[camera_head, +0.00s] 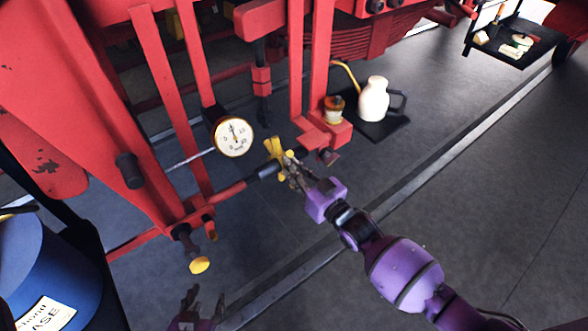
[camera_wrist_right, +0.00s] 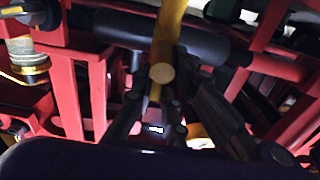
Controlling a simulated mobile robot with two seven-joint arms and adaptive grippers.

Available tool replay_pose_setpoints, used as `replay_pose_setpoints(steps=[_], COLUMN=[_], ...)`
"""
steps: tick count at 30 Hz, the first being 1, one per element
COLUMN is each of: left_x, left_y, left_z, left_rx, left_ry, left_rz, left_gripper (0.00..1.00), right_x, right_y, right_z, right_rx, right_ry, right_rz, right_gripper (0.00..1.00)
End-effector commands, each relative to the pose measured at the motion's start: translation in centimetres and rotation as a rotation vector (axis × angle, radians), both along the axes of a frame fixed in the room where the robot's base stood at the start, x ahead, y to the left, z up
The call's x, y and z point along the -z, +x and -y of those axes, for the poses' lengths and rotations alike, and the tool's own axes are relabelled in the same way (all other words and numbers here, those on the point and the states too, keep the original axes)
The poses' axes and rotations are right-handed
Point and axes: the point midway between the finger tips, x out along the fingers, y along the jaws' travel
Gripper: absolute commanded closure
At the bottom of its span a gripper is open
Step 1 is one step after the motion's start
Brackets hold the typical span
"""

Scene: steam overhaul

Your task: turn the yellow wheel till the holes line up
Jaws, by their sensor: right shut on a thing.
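The yellow wheel (camera_head: 275,148) sits on the end of a dark fitting on the red pipe, in the middle of the head view. My right gripper (camera_head: 294,172) is at the wheel with its fingers shut on it. In the right wrist view a yellow bar of the wheel (camera_wrist_right: 170,32) runs down between the fingers of my right gripper (camera_wrist_right: 162,95), with a round yellow end facing the camera. My left gripper (camera_head: 201,300) is low at the bottom edge of the head view, fingers apart and empty, away from the wheel. I cannot make out the holes.
A round white gauge (camera_head: 233,137) is just left of the wheel. A second yellow knob (camera_head: 200,265) hangs lower left. Red frame bars surround the wheel. A white jug (camera_head: 374,100) stands on a dark mat behind. A blue drum (camera_head: 40,270) is at left. The floor at right is clear.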

Motion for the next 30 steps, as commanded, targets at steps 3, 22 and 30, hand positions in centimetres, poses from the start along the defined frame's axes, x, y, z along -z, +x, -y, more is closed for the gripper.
replay_pose_setpoints(steps=[3, 22, 30], left_x=[-0.5, -3.2, -3.1], left_y=[0.4, 2.2, 2.2], left_z=[0.0, 0.0, 0.0], left_rx=[0.000, -0.001, -0.001], left_ry=[0.000, 0.000, 0.000], left_rz=[0.011, 0.066, 0.064], left_gripper=[0.60, 0.60, 0.60], right_x=[-1.0, -4.0, -3.6], right_y=[0.6, 1.8, 1.8], right_z=[0.3, -0.5, -0.4], right_rx=[0.006, 0.008, 0.010], right_ry=[0.002, -0.003, -0.007], right_rz=[0.011, 0.009, 0.002], right_gripper=[1.00, 1.00, 1.00])
